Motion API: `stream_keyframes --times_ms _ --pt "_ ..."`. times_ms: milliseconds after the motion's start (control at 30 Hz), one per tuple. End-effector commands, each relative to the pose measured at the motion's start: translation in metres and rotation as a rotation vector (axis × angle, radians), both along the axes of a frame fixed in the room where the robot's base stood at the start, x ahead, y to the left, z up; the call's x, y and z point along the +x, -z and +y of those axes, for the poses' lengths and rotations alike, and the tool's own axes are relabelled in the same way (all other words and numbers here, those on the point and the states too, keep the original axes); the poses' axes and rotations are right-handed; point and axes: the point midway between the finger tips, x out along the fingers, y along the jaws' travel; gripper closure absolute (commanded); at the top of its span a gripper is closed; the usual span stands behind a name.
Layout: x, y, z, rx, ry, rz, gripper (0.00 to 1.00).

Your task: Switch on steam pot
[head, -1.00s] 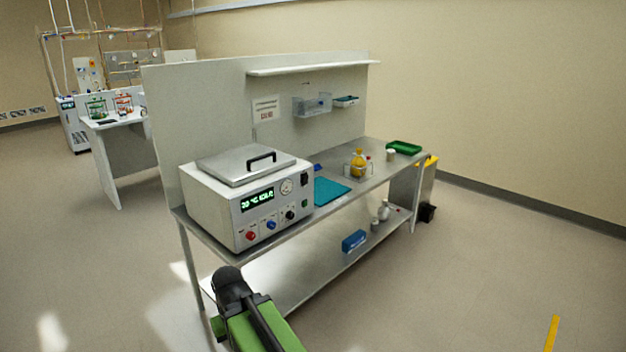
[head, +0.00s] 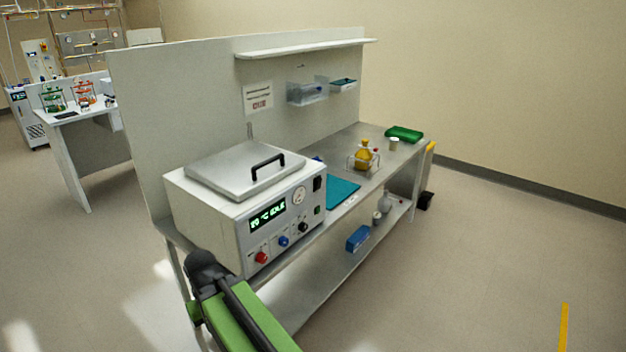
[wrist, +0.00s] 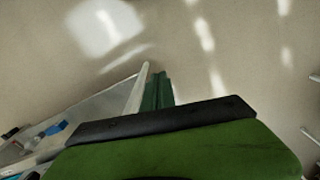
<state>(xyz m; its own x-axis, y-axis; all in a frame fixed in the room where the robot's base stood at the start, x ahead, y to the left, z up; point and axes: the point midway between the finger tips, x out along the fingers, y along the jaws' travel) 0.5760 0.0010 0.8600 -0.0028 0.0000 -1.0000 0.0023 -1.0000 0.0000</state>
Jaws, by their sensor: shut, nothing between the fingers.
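The steam pot, a white box-shaped unit (head: 215,222) with a metal lid (head: 232,170) and black handle, stands on the near left end of the steel bench in the head view. Its front has a lit green display (head: 267,215), a round gauge (head: 299,195), a red knob (head: 261,257), a blue knob (head: 284,241) and a black knob (head: 303,227). A small dark switch-like part (head: 318,183) sits at the front's upper right. My green and black arm is in front of the bench. In the wrist view my gripper (wrist: 158,92) is shut and empty, above the floor.
The steel bench holds a teal mat (head: 342,192), a yellow flask (head: 364,155) in a wire stand and a green tray (head: 404,134). A blue box (head: 358,238) lies on its lower shelf. A panel (head: 180,100) stands behind. Floor to the right is open.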

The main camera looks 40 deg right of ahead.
Motion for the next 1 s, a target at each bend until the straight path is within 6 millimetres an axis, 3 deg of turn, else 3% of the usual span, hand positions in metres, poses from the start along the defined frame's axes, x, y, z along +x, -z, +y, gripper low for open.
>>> stream_keyframes --times_ms 333,467,567,700,833,1000 --pt "0.003 0.004 -0.004 0.022 0.017 -0.002 1.00" --pt "0.024 0.023 -0.038 0.175 0.137 -0.025 1.00" --pt "0.052 0.034 -0.084 0.392 0.295 -0.085 1.00" --pt "0.084 0.022 -0.173 0.705 0.514 -0.241 1.00" --pt "0.092 -0.002 -0.249 0.902 0.645 -0.385 1.00" --pt "0.084 -0.028 -0.331 1.070 0.753 -0.547 1.00"
